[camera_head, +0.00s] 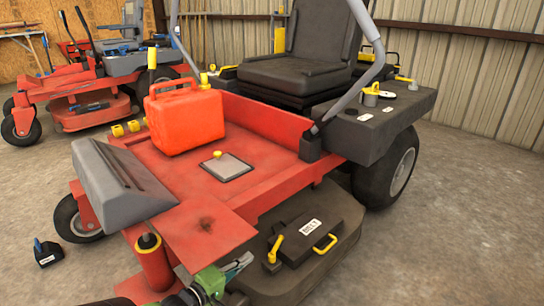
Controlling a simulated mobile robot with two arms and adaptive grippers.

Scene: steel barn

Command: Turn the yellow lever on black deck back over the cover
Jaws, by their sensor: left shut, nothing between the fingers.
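The yellow lever (275,248) stands on a small dark base on the black deck (344,250), at the left edge of the dark cover (296,246). The lever points up the picture, beside the cover's edge rather than across its top. The cover is a flat dark box with a white label and a yellow handle (325,243) at its right side. My left gripper (247,260) comes in from the bottom left, with grey fingers and a green part behind them. It is shut and empty, just left of the lever, with a small gap showing. My right gripper is out of view.
The red mower platform (250,150) rises behind the deck and carries a red fuel can (185,118). A red post with a yellow top (150,254) stands left of my gripper. A rear wheel (390,172) is at the right. The concrete floor at the lower right is clear.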

